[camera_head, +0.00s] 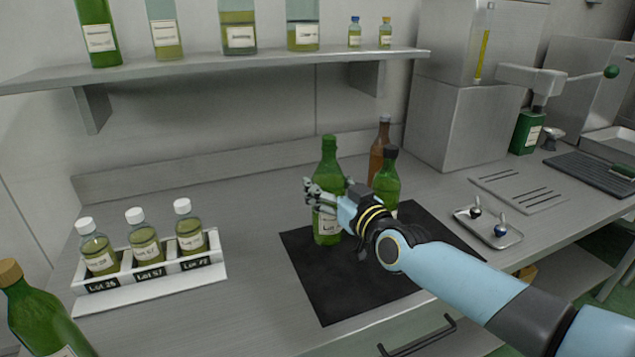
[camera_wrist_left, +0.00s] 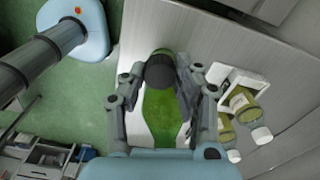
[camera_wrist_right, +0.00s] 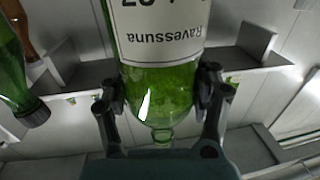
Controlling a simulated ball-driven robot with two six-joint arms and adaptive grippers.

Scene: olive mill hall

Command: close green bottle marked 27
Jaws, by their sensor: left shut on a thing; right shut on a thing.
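A green bottle (camera_head: 328,180) stands upright on the black mat, its label partly hidden by my fingers. No separate cap shows on its green neck. My right gripper (camera_head: 324,193) is shut around its body. In the right wrist view the bottle (camera_wrist_right: 160,90) sits between both fingers; its label appears upside down, reads "Ravessuna", and its number is cut off. A tilted green bottle (camera_head: 38,318) with a brown top shows at lower left there.
A dark-capped green bottle (camera_head: 386,179) and a brown bottle (camera_head: 379,146) stand close behind my right gripper. A white rack (camera_head: 150,282) holds three white-capped bottles. A metal tray (camera_head: 490,236) with two small stopper-like pieces lies right. The counter between rack and mat (camera_head: 325,300) is clear.

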